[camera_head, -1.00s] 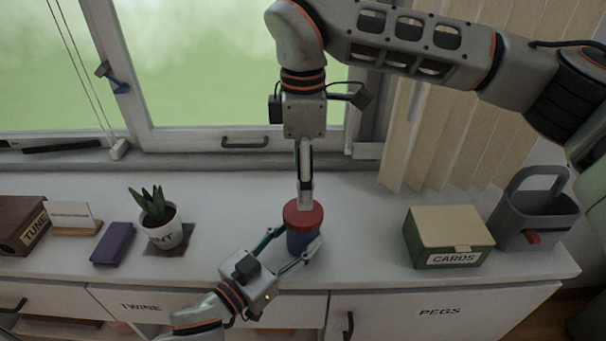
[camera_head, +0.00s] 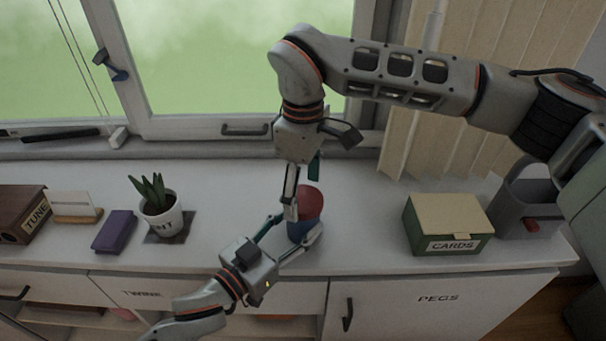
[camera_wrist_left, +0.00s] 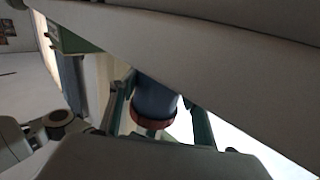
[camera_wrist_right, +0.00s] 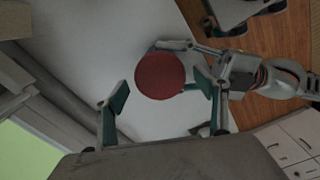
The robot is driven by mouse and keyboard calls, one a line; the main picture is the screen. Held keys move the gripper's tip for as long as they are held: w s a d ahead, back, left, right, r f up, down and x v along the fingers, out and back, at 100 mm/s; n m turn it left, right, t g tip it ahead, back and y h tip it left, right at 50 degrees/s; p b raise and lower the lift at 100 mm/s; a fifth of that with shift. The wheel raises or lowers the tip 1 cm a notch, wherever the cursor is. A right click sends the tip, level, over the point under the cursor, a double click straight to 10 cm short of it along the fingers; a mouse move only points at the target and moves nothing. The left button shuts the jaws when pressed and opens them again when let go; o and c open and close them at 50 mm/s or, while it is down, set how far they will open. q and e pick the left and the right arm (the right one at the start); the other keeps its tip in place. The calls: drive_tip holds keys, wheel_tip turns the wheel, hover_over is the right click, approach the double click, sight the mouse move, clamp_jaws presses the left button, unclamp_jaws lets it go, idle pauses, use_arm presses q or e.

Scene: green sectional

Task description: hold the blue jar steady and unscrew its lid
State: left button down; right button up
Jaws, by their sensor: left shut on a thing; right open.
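The blue jar (camera_head: 303,230) stands upright on the white counter top with its red lid (camera_head: 310,200) on. My left gripper (camera_head: 298,227) comes from the front and is shut around the jar's body; in the left wrist view the jar (camera_wrist_left: 155,97) sits between its fingers. My right gripper (camera_head: 302,190) points down over the lid and is open, one finger crossing in front of the lid. In the right wrist view the round lid (camera_wrist_right: 160,76) lies between the spread fingers, apart from both. Whether the lid is loose cannot be seen.
A potted plant (camera_head: 160,215), a purple box (camera_head: 114,232) and a TUNE box (camera_head: 22,212) stand to the left. A CARDS box (camera_head: 447,222) and a grey caddy (camera_head: 520,212) stand to the right. The window (camera_head: 200,70) is behind. Counter beside the jar is clear.

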drive_tip(key=shift+f, duration=0.6)
